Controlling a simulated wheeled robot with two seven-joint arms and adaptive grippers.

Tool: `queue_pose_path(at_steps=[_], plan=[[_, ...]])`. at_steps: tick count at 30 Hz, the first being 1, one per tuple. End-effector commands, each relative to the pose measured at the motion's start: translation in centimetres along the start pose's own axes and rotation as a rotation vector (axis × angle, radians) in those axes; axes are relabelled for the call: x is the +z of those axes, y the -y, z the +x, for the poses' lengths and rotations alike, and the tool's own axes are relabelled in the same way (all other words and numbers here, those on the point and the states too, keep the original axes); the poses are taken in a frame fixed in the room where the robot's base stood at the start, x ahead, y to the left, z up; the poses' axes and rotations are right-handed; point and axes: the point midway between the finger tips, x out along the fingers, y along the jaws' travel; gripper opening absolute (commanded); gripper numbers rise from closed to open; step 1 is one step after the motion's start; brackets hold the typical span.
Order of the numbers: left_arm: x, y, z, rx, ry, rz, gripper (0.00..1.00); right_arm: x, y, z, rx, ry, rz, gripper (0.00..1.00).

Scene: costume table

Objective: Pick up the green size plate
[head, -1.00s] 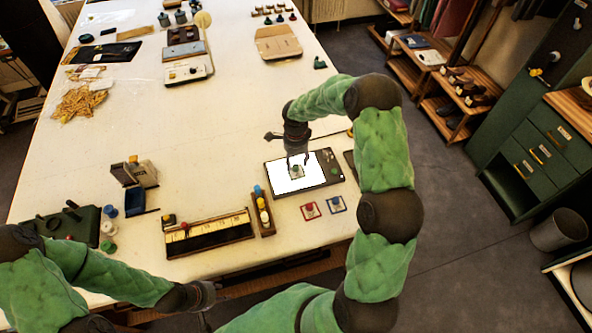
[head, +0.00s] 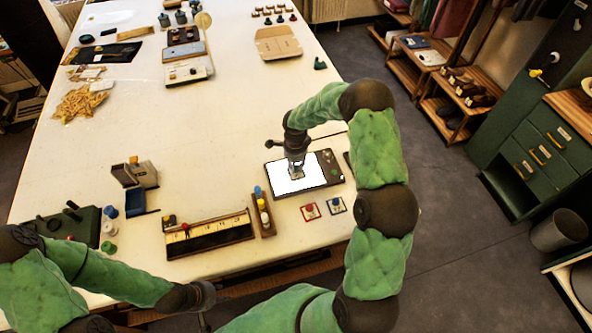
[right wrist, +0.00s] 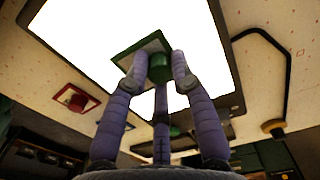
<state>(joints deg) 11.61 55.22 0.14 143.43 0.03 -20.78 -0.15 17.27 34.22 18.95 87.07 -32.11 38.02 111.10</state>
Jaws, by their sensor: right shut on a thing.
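The green size plate is a small square with a green border and a green knob; in the right wrist view the plate (right wrist: 139,50) shows against the bright white panel. My right gripper (head: 297,174) is over that panel in the head view and mostly hides the plate there. In the right wrist view its fingers (right wrist: 161,68) are shut on the green knob. I cannot tell whether the plate touches the panel. My left gripper (head: 207,296) is at the table's front edge, far from the plate; its fingers are too unclear to read.
The dark-framed tablet (head: 328,170) with the lit white panel lies on the table. A red plate (head: 310,211) and a blue plate (head: 337,206) lie in front of it. A narrow rack of coloured bottles (head: 263,212) stands to its left. The table's middle is clear.

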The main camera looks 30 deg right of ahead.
Motion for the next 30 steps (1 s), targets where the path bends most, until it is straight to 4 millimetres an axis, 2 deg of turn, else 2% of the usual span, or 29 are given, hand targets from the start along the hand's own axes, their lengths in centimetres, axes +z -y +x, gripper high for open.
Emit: queue_pose_path(at_steps=[8, 14, 26, 30], plan=[[0.0, 0.1, 0.1, 0.0, 0.0, 0.0, 0.4, 0.0, 0.0, -0.7, 0.0, 0.0, 0.001, 0.0], [0.0, 0.2, 0.6, 0.0, 0.0, 0.0, 0.4, 0.0, 0.0, -3.4, -0.004, 0.0, 0.001, 0.0], [0.0, 0.3, 0.8, 0.0, 0.0, 0.0, 0.4, -1.6, -5.0, -9.4, -0.002, 0.0, 0.001, 0.0], [-0.1, 0.4, 1.1, 0.0, 0.0, 0.0, 0.4, -2.3, -7.4, -10.2, 0.0, 0.0, 0.001, 0.0]])
